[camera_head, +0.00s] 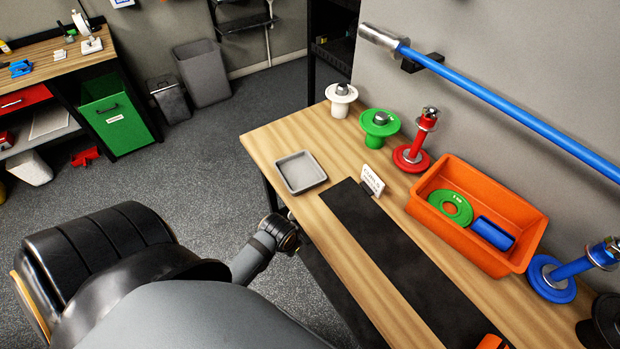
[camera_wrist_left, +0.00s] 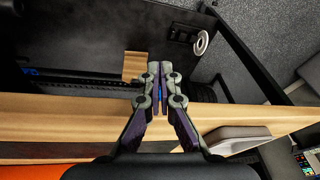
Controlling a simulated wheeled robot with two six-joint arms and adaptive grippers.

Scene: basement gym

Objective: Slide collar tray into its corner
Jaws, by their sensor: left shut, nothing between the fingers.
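The collar tray (camera_head: 300,172), a shallow grey square tray, looks empty. It lies on the wooden bench (camera_head: 278,143) near its front edge, towards the left end. A grey slab at the bench edge in the left wrist view (camera_wrist_left: 238,138) appears to be the same tray. My right gripper is not in view.
White (camera_head: 341,97), green (camera_head: 379,125) and red (camera_head: 414,148) plate stands line the back. An orange bin (camera_head: 512,262) holds a green ring and blue cylinder. The bench's left corner is clear.

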